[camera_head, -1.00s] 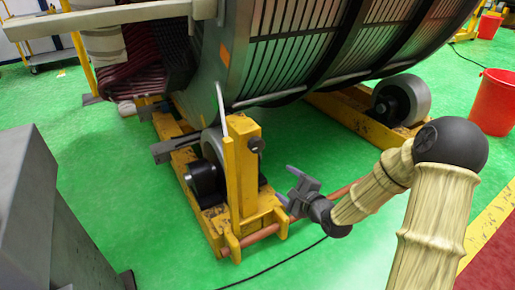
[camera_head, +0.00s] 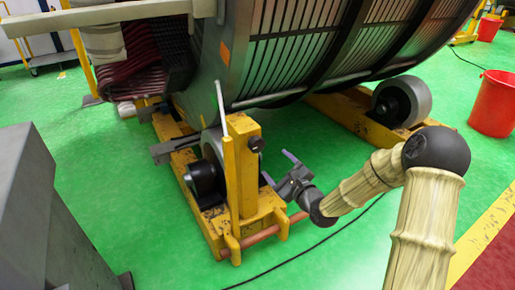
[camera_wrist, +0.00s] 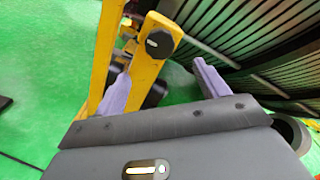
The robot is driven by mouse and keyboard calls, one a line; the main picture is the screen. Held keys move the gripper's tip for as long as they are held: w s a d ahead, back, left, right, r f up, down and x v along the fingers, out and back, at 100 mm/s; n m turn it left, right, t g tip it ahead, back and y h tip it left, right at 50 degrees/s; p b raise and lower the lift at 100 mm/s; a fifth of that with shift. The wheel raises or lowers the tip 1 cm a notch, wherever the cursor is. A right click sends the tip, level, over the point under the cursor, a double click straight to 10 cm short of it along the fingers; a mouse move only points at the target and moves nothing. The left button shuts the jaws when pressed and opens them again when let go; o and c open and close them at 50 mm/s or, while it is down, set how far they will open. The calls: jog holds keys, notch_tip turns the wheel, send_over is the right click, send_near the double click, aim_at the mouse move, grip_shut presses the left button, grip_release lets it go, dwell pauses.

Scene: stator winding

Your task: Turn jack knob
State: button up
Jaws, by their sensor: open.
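The jack knob (camera_head: 256,144) is a small dark round knob on the side of the yellow jack post (camera_head: 246,170). In the wrist view the knob (camera_wrist: 159,43) shows near the top, beyond and between the two finger lines, on the yellow post (camera_wrist: 146,75). My gripper (camera_head: 277,167) is open and empty, to the right of the post and a little below the knob. In the wrist view its two pale purple fingers (camera_wrist: 160,88) stand wide apart. The fingers look clear of the knob.
The large ribbed stator (camera_head: 300,50) rests above on rollers (camera_head: 402,100) in a yellow frame (camera_head: 350,116). A grey block (camera_head: 40,215) stands at the left. A red bucket (camera_head: 492,103) is at the right. A black cable (camera_head: 330,236) crosses the open green floor.

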aim_at(259, 147)
jog(key=b+x, duration=0.3)
jog(key=x, duration=1)
jog(key=shift+b, duration=0.3)
jog(key=shift+c, duration=0.4)
jog(key=c, duration=0.9)
